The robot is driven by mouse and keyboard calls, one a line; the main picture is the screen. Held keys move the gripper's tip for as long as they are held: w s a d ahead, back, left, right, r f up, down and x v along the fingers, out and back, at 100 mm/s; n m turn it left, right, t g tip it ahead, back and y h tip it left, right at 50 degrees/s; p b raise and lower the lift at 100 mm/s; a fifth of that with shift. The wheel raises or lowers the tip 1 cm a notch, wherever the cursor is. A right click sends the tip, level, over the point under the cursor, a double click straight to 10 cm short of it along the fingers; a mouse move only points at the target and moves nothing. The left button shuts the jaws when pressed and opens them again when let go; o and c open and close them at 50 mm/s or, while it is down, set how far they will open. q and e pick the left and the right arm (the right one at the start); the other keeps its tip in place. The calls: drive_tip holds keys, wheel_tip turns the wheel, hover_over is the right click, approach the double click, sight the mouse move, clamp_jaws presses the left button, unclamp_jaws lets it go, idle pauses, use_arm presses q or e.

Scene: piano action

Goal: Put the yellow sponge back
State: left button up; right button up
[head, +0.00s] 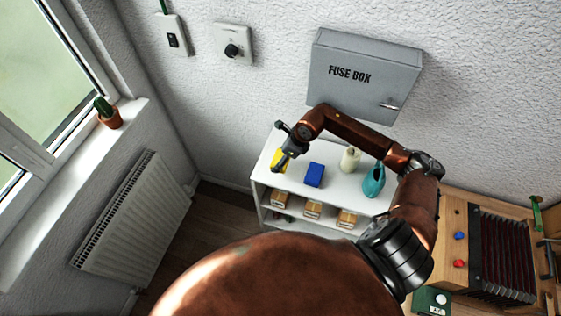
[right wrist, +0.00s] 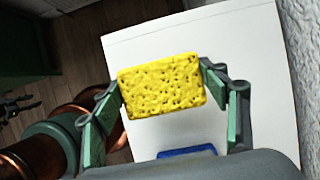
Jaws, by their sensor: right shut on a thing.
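The yellow sponge (head: 279,157) is at the left end of the white shelf unit's top (head: 335,185). My right gripper (head: 281,153) reaches over it from the right. In the right wrist view the sponge (right wrist: 161,86) sits between the two green-padded fingers, and the gripper (right wrist: 164,95) is shut on it. White shelf surface shows behind it. I cannot tell whether the sponge touches the shelf top or is held just above it. My left gripper is not clearly seen in either view.
A blue block (head: 314,175) lies right of the sponge on the shelf top. A cream bottle (head: 350,159) and a teal watering can (head: 373,181) stand farther right. A grey fuse box (head: 363,76) hangs on the wall above.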

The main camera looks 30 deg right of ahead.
drive_tip(key=shift+w+d+f, duration=0.1)
drive_tip(key=shift+f, duration=0.15)
wheel_tip(320, 180, down, 3)
drive_tip(key=shift+p, duration=0.65)
drive_tip(key=shift+d+f, duration=0.1)
drive_tip(key=shift+f, duration=0.2)
drive_tip(key=o, duration=1.2)
drive_tip(key=shift+r, duration=0.1)
